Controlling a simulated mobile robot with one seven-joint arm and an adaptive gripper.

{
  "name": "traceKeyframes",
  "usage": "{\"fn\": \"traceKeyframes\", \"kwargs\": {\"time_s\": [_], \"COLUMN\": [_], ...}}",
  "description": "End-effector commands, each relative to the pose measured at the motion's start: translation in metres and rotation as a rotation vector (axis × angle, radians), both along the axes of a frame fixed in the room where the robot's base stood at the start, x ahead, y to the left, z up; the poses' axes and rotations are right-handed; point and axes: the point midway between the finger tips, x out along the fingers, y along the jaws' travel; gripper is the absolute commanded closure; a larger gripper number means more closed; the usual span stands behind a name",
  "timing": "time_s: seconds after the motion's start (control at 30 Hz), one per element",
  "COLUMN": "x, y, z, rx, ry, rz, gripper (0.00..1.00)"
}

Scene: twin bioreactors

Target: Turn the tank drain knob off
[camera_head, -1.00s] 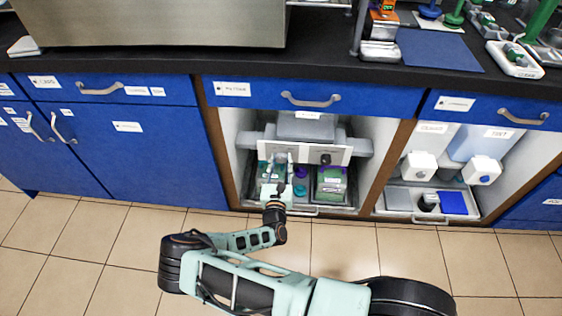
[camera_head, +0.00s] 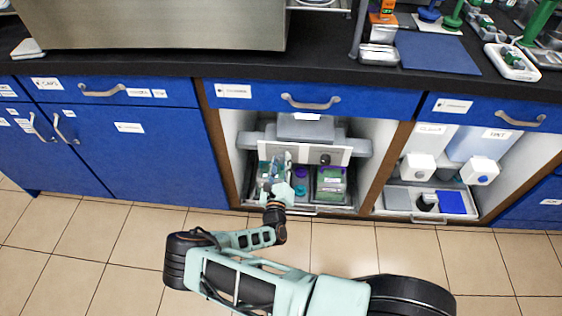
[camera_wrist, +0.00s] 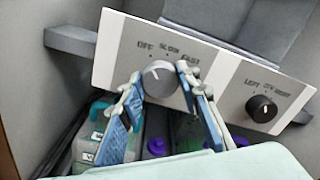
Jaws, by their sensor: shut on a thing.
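A white control panel (camera_wrist: 112,58) carries a grey knob (camera_wrist: 160,80) with the words OFF, SLOW and FAST printed above it. My gripper (camera_wrist: 168,77) has its two blue-padded fingers on either side of the grey knob and is shut on it. Which word the knob points at is not clear. A black knob (camera_wrist: 262,107), marked LEFT, OFF and RIGHT, sits further right on the same panel, clear of the fingers. In the head view my gripper (camera_head: 275,170) is in front of the left part of the panel (camera_head: 300,152) and hides the grey knob.
The panel is inside an open cabinet bay under a blue drawer (camera_head: 270,97). Below it stand containers with green and purple parts (camera_head: 330,182). The bay to the right holds two white dispensers and a tray (camera_head: 405,212). The tiled floor in front is clear.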

Motion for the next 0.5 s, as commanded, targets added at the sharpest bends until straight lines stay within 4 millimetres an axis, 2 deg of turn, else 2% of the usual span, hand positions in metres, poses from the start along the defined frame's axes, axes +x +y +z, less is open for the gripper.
{"fn": "traceKeyframes", "kwargs": {"time_s": [0.47, 0.5], "x": [0.0002, 0.0002], "y": [-0.0001, -0.0001], "z": [0.0000, 0.0000], "rx": [-0.021, -0.020], "ry": [0.001, 0.001], "rz": [0.000, 0.000], "gripper": [0.93, 0.66]}}
